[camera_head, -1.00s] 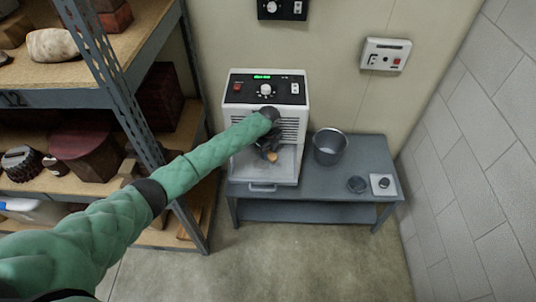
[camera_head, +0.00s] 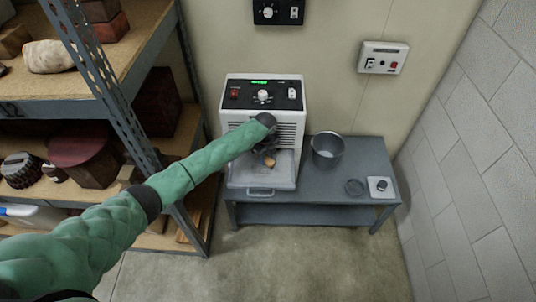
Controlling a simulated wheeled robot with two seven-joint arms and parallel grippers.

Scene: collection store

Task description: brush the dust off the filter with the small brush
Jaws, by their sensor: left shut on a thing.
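My left gripper (camera_head: 267,148) is in front of a white dehumidifier-like machine (camera_head: 234,122) on a low grey table. It is shut on a small brush (camera_head: 270,162), of which a tan part shows below the dark fingers. The filter is not clearly told apart; a grey slatted grille (camera_head: 290,135) is on the machine's front, partly hidden by my arm. Below it a pale open panel or tray (camera_head: 284,174) sticks out at the front. I cannot tell whether the brush touches the grille or the panel. My right gripper is not in view.
Loaded shelving (camera_head: 110,98) is close on the left. A block wall (camera_head: 470,160) is on the right.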

